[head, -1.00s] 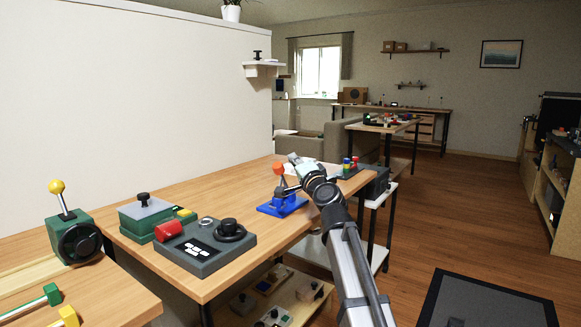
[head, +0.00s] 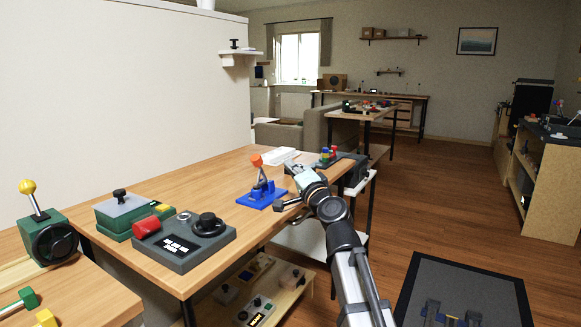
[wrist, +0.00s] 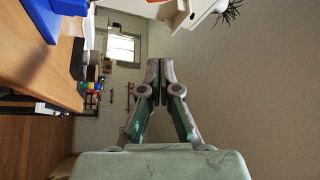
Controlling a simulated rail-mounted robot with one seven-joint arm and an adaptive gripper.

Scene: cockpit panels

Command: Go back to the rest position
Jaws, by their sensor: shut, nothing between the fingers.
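My gripper (head: 279,206) is at the end of my arm, beside the right edge of the wooden bench (head: 150,262), in the head view. It is close to the right side of a blue-based lever (head: 262,198) with an orange knob and does not appear to hold it. In the wrist view my gripper (wrist: 160,82) has its two fingers together, with nothing between them. The blue base (wrist: 40,18) shows at the upper left of the wrist view.
A grey control box (head: 183,256) with a black knob and a green box (head: 120,210) stand on the bench. A small panel with coloured knobs (head: 328,154) is at its far end. A white wall (head: 120,90) runs behind. Wooden floor (head: 450,215) is open to the right.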

